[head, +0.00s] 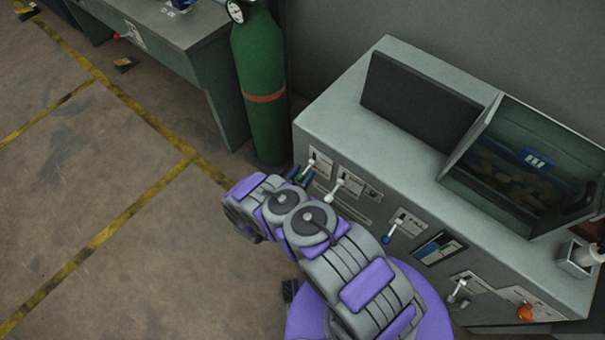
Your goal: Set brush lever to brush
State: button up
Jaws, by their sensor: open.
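The grey machine cabinet (345,140) has several levers on its front panel. One pale-handled lever (312,164) is at the far left, and another pale-handled lever (337,187) is right of it. A blue-tipped lever (389,234) is near the middle, and a grey lever (458,290) is farther right. The labels are too small to read, so I cannot tell which is the brush lever. My gripper (299,175) shows partly beyond my purple and grey arm, open, close to the leftmost lever. I cannot tell whether it touches the lever. My arm hides part of the panel.
A green gas cylinder (262,90) stands left of the cabinet. A workbench (165,25) is at the upper left. An open-topped bin (520,165) is on the cabinet, and an orange knob (524,312) is at lower right.

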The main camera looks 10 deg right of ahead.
grip_shut()
dwell(0.3)
